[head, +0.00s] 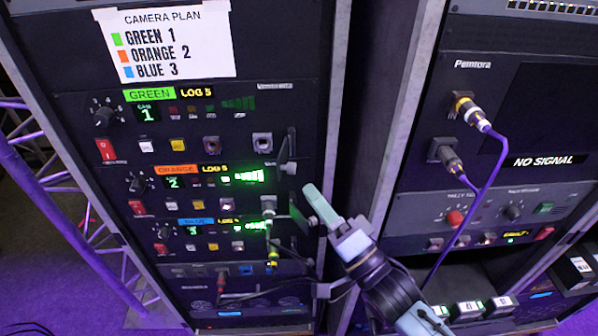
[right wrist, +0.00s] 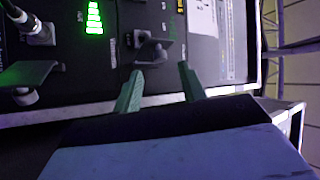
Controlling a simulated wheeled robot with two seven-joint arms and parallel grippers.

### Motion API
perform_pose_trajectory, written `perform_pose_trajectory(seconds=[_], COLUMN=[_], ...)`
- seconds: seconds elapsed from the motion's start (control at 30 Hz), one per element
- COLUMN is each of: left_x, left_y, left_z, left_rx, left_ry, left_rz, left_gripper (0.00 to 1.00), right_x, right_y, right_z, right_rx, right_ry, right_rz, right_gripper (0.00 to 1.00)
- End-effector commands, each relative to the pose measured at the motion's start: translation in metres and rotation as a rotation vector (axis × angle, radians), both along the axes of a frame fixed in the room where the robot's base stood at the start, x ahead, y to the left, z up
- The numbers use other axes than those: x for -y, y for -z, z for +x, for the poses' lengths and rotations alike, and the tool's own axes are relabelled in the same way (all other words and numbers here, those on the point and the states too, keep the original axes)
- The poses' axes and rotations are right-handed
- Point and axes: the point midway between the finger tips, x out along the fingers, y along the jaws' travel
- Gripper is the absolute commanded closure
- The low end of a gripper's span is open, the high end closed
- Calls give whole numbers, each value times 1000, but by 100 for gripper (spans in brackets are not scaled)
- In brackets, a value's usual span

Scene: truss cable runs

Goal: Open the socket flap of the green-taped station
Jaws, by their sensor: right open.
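The green-taped station (head: 150,95) is the top row of the left rack, with a green label and a "1" display. Its square socket (head: 262,142) is at the row's right end. A dark socket flap (head: 290,146) stands out from the panel just right of the socket; its exact angle is hard to tell. In the right wrist view a flap (right wrist: 170,53) stands beside a socket, just beyond my fingertips. My right gripper (head: 322,207) is open and empty, right of and below the green flap, apart from it. It also shows in the right wrist view (right wrist: 160,78).
The orange station (head: 178,170) and blue station (head: 195,221) sit below. The orange row has a plugged cable (head: 268,207) and an outstanding flap (head: 298,213). Dark cables hang lower. A second rack (head: 480,100) with purple cables stands right, beyond a metal upright (head: 383,100).

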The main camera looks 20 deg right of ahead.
Motion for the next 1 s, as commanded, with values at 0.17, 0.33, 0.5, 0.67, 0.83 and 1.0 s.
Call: perform_pose_trajectory(seconds=[0.17,0.33,0.5,0.67,0.83,1.0], left_x=[0,0,0,0,0,0], left_y=[-9,-12,-12,-12,-12,-12], left_z=[0,0,0,0,0,0], left_rx=[0,0,0,0,0,0], left_ry=[0,0,0,0,0,0], left_rz=[0,0,0,0,0,0], left_gripper=[64,64,64,64,64,64], right_x=[-13,-19,-21,-21,-21,-21], right_y=[-15,-20,-21,-20,-20,-20], right_z=[27,41,45,45,45,44], right_rx=[2,0,-1,-1,-1,-1], right_ry=[0,0,0,0,0,0], right_rz=[0,0,-2,-2,-2,-2], right_gripper=[59,59,59,59,76,98])
